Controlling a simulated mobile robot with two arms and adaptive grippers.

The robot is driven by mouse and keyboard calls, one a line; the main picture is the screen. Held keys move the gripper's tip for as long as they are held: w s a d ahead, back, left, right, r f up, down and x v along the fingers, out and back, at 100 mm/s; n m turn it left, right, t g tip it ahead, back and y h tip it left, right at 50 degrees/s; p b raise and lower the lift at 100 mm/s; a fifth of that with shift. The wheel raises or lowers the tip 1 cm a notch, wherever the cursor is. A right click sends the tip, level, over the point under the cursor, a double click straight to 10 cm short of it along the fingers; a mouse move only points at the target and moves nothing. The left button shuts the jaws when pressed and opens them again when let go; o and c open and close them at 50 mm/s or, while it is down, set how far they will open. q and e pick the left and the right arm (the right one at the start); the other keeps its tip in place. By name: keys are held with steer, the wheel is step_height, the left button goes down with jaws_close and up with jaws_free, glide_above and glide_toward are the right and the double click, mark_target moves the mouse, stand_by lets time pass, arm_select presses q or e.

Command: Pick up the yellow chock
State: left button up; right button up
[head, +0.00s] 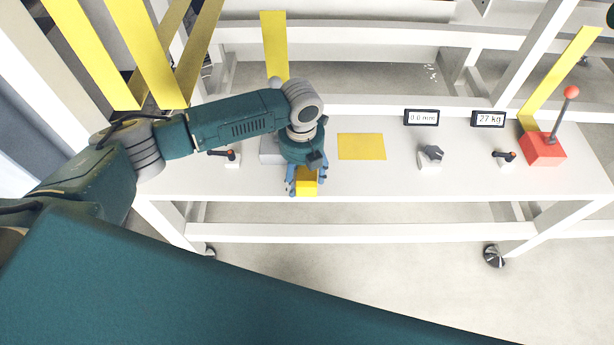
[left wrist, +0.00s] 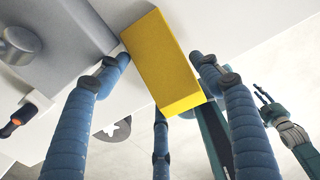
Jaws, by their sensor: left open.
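The yellow chock (head: 306,187) is a small block at the front edge of the white table, under my left gripper (head: 305,190). In the left wrist view the chock (left wrist: 165,65) lies between the blue fingers of my left gripper (left wrist: 160,62). The fingers are open around it, with one on each side and a third below in the picture. Whether any finger touches it is unclear. What seems to be my right gripper (left wrist: 270,108) shows small at the right of the left wrist view; its jaw state is unclear. It is not seen in the head view.
A flat yellow patch (head: 361,146) lies to the right. Further right are a grey knob (head: 430,155), a small lever (head: 504,157) and a red box with a lever (head: 542,148). Displays (head: 421,118) stand behind.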

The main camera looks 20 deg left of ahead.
arm_select(q)
steer(key=shift+w, duration=0.1)
steer(key=c, duration=1)
steer(key=shift+r, duration=0.1)
